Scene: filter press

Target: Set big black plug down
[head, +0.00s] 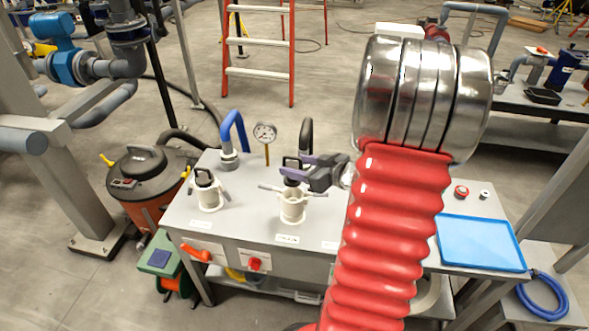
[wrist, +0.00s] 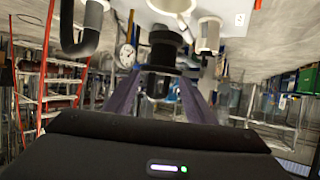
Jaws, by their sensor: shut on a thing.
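My gripper (head: 310,173) is above the grey bench and shut on the big black plug (head: 291,181). In the wrist view, the fingers of my gripper (wrist: 162,90) close from both sides on the handle of the black plug (wrist: 163,48). The plug is upright, over the mouth of a white clamp fitting (head: 293,207); I cannot tell whether its lower end is inside the mouth. The white fitting also shows in the wrist view (wrist: 172,5). A second black-topped plug (head: 203,177) sits in another white fitting (head: 209,198) to the left.
The grey bench (head: 247,215) carries a blue hose elbow (head: 233,128), a black elbow (head: 306,135) and a gauge (head: 264,133) behind the fittings. A blue tray (head: 480,243) lies at the right, with small red and white parts (head: 461,192) behind it. My red arm sleeve hides the bench between.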

